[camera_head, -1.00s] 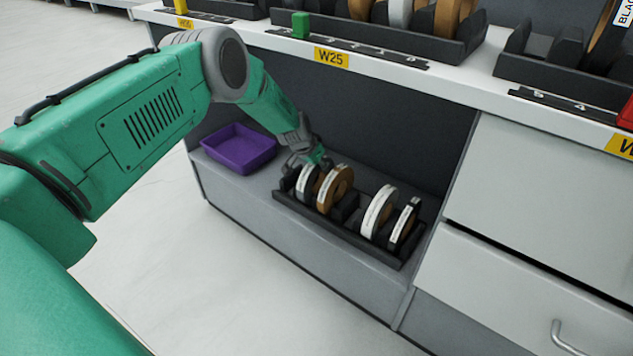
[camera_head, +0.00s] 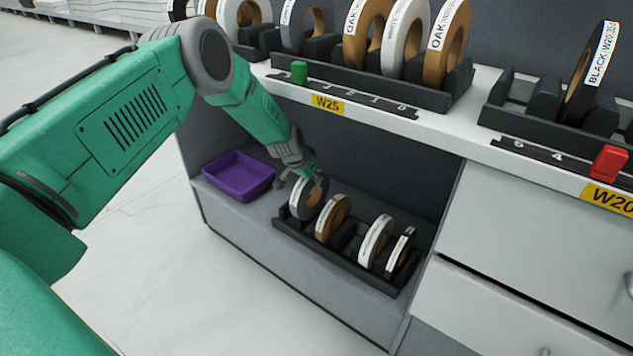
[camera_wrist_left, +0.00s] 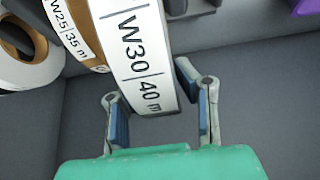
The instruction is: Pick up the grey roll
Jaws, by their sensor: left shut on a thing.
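The grey roll (camera_head: 299,205) is at the left end of the lower black rack (camera_head: 340,258), raised above the neighbouring rolls. My left gripper (camera_head: 307,174) is shut on its upper rim. In the left wrist view, the grey roll's white label band (camera_wrist_left: 140,50), reading W30 and 40 m, stands between the fingers of my left gripper (camera_wrist_left: 160,115). The roll's lower edge is partly hidden by the rack, so I cannot tell whether it is fully clear of its slot. My right gripper is not in view.
An oak-coloured roll (camera_head: 328,228), a white roll (camera_head: 375,240) and a dark roll (camera_head: 400,252) stand in the lower rack. A purple tray (camera_head: 238,177) sits to the left. The upper shelf (camera_head: 445,132) overhangs this compartment and carries racks of more rolls.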

